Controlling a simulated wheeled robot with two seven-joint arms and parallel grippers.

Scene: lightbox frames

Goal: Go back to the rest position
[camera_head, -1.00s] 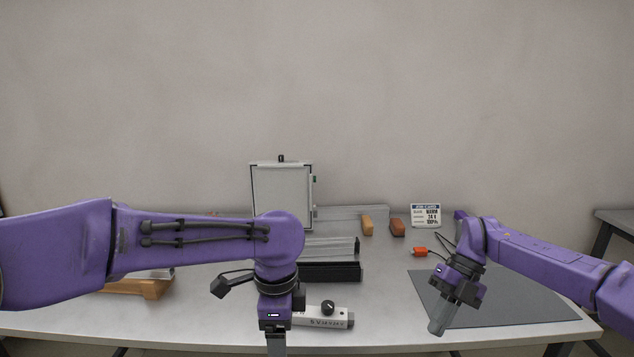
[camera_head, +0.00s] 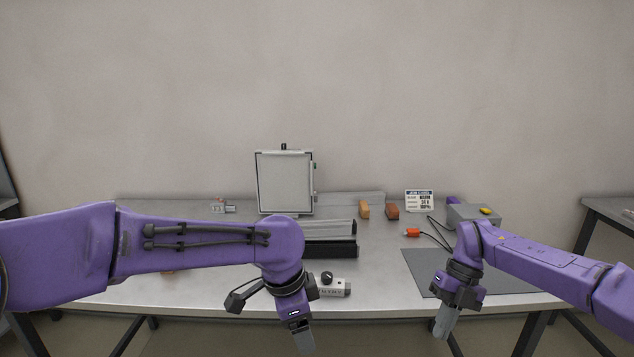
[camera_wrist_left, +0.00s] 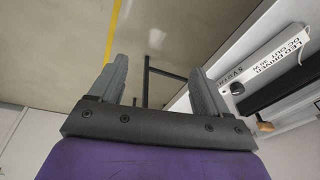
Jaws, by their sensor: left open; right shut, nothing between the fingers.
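My left gripper (camera_head: 304,338) hangs in front of the table's front edge in the head view, fingers pointing down. In the left wrist view its two grey fingers (camera_wrist_left: 158,85) stand apart with nothing between them, over the floor. My right gripper (camera_head: 444,322) points down near the front edge of the dark mat (camera_head: 492,287), at the right of the head view. Its fingers are together and hold nothing. Both purple arms reach in from the sides, and the left one hides part of the table.
Another table (camera_head: 600,204) stands at the right.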

